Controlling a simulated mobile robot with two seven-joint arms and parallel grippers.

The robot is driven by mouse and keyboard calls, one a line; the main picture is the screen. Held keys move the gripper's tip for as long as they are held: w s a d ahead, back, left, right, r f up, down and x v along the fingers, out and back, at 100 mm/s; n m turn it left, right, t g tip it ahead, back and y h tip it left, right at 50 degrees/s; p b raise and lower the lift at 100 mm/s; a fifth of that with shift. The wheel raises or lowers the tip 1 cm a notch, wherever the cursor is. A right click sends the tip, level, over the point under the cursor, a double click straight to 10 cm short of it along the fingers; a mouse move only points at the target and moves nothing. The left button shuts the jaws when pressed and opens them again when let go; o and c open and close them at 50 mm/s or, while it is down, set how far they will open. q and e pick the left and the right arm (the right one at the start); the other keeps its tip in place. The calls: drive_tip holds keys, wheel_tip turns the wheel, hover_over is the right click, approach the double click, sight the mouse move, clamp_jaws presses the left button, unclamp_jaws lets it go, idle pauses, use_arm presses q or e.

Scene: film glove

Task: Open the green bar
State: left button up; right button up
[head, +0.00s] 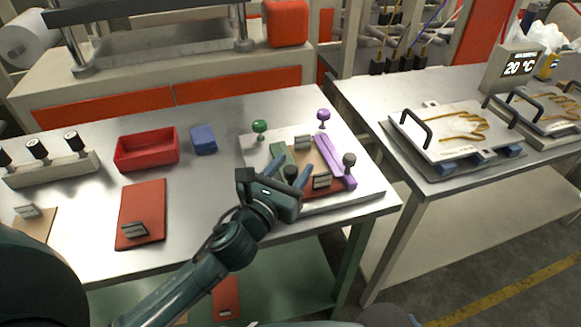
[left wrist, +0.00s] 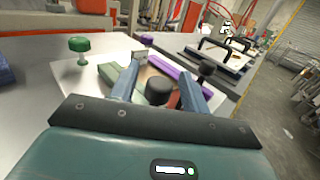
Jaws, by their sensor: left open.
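The green bar (head: 277,153) lies on a pale board (head: 370,193) at the right end of the near table. It also shows in the left wrist view (left wrist: 112,72), just left of my left finger and partly hidden by it. A green knob (head: 260,126) on a stem stands behind the bar; it also shows in the left wrist view (left wrist: 79,45). My left gripper (head: 287,168) is open above the near side of the board. In the left wrist view a black knob (left wrist: 160,91) shows between its fingers; I cannot tell whether they touch it. My right gripper is not in view.
A red tray (head: 147,150), blue block (head: 203,139) and red plate (head: 141,205) lie to the left. A second table (head: 430,178) stands right.

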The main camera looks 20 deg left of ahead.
use_arm(q)
drive_tip(key=shift+c, duration=0.3)
clamp_jaws()
drive_tip(key=s+a, duration=0.2)
drive_tip(key=a, duration=0.1)
drive_tip(key=shift+s+a, duration=0.2)
drive_tip(key=shift+o, duration=0.3)
unclamp_jaws()
